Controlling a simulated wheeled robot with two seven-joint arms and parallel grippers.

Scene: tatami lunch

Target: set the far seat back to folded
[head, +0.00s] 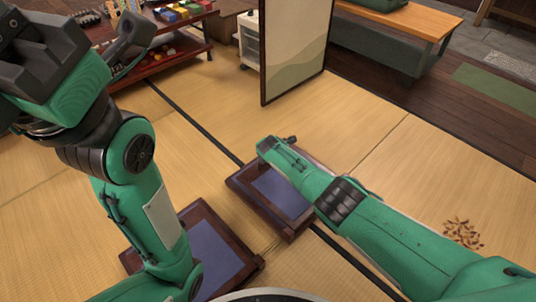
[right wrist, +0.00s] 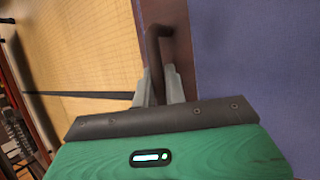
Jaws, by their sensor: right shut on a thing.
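The far seat (head: 280,190) is a low dark-wood frame with a blue-violet panel, lying flat on the tatami. My right gripper (right wrist: 158,88) is at its far-left edge, with the fingers closed around a dark bent handle bar (right wrist: 153,48) beside the brown wooden rail. In the head view, my right arm covers part of the seat and the fingers are hard to make out. The blue-violet panel (right wrist: 250,60) fills the right of the right wrist view. My left gripper (head: 45,55) is raised at the upper left, away from the seats; its jaw opening is unclear.
A similar seat (head: 215,250) lies nearer, partly behind my left arm. A standing screen (head: 295,45) and white cart (head: 249,40) are beyond. A low shelf (head: 165,50) with toys is at upper left, a bench (head: 395,40) at upper right. Brown scraps (head: 462,233) lie on the right mat.

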